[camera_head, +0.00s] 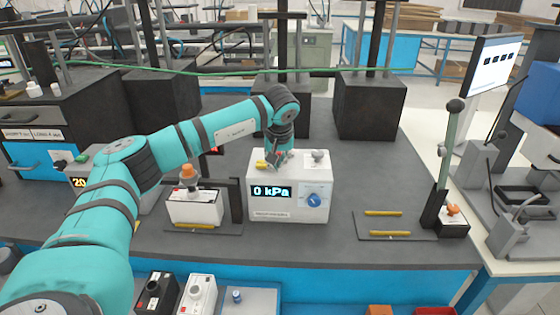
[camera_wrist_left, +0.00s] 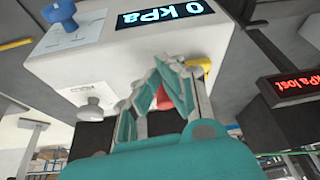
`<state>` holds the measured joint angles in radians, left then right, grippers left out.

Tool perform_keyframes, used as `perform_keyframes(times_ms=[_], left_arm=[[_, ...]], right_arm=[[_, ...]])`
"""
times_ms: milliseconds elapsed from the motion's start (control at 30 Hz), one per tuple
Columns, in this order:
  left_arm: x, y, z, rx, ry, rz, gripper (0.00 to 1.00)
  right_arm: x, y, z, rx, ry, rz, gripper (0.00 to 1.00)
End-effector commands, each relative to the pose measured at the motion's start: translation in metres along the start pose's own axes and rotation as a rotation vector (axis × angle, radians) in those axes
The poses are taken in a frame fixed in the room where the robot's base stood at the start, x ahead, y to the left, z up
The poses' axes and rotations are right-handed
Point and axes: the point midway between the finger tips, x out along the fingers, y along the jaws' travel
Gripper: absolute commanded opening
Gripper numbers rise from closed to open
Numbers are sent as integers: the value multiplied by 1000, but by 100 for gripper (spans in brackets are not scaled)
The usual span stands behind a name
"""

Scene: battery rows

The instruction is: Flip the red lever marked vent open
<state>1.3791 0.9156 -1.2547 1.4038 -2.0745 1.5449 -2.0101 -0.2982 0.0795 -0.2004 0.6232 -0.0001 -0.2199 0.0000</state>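A white box (camera_head: 290,208) with a lit "0 kPa" display and a blue knob stands mid-table; it fills the top of the left wrist view (camera_wrist_left: 125,55). My left gripper (camera_head: 277,160) is low over the box top, near its rear left part. In the left wrist view its fingertips (camera_wrist_left: 168,62) come together. A red part (camera_wrist_left: 163,98), which looks like the lever, shows in the gap between the fingers. The fingers hide most of it, and I cannot tell if they grip it. The lever's marking is not readable. My right gripper is out of view.
A grey knob (camera_head: 319,156) and a yellow part (camera_head: 261,164) sit on the box top beside the gripper. A white unit with an orange button (camera_head: 188,171) stands left. A tall green lever (camera_head: 449,145) stands right. Dark blocks (camera_head: 370,105) stand behind.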

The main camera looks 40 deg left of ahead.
Motion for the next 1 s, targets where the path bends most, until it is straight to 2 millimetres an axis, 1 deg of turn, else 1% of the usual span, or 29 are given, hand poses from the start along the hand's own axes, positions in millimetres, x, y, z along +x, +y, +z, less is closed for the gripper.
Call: perform_keyframes(times_ms=[33, 167, 333, 600, 1000], left_arm=[[0, 0, 0, 0, 0, 0, 0], [0, 0, 0, 0, 0, 0, 0], [-1, 4, 0, 0, -1, 0, 0], [-1, 16, 1, 0, -1, 1, 0], [-1, 18, 3, 0, -1, 0, 0]], right_arm=[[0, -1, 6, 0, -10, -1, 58], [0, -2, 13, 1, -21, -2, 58], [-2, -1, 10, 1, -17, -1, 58], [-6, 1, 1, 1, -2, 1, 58], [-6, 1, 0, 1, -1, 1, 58]])
